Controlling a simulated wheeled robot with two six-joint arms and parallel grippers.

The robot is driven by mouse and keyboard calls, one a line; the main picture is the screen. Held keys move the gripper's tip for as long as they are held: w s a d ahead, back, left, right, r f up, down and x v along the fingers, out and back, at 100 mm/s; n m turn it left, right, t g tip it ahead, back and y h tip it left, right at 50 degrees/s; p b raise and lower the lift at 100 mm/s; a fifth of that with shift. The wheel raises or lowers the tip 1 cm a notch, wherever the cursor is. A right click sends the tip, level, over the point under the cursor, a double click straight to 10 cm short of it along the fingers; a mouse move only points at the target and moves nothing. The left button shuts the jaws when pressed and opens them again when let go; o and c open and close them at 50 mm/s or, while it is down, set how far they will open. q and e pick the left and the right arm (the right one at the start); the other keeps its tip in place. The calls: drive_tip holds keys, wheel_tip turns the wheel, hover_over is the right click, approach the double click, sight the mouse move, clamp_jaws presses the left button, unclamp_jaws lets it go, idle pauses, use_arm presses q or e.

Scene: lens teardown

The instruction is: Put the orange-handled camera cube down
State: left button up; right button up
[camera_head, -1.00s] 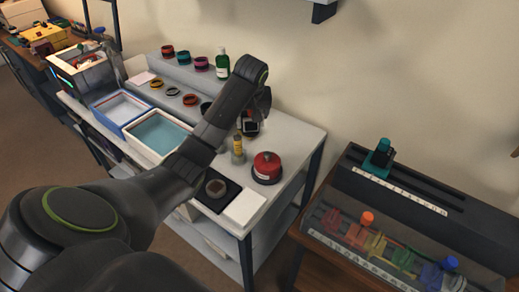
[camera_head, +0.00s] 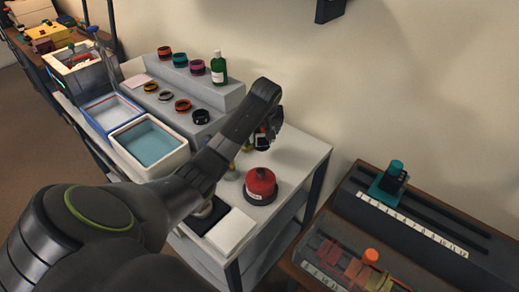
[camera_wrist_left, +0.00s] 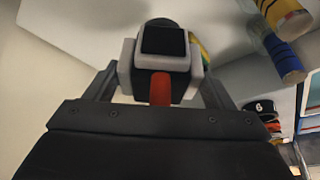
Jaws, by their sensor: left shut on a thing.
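My left gripper (camera_head: 265,139) is at the back edge area of the white table (camera_head: 312,147), behind the red round pot (camera_head: 260,184). In the left wrist view, its two grey fingers are shut on the camera cube (camera_wrist_left: 163,44), a small dark block with a black square face in a light grey frame. The cube's orange-red handle (camera_wrist_left: 160,88) points toward the wrist. In the head view my arm and gripper hide most of the cube. I cannot tell whether the cube touches the table top. My right gripper is not in view.
A yellow-banded bottle (camera_wrist_left: 285,18) and a blue-and-yellow cylinder (camera_wrist_left: 284,62) stand near the gripper. A grey step with coloured rings and a green bottle (camera_head: 218,68) is to the left. A teal-lined tray (camera_head: 180,158) and white pad (camera_head: 229,231) lie nearer. Bare table lies right of the pot.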

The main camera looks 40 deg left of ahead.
sight(262, 143)
use_arm(q)
drive_tip(key=shift+f, duration=3)
drive_tip(key=o, duration=1.4)
drive_tip(key=shift+s+f, duration=0.1)
drive_tip(key=shift+f, duration=0.05)
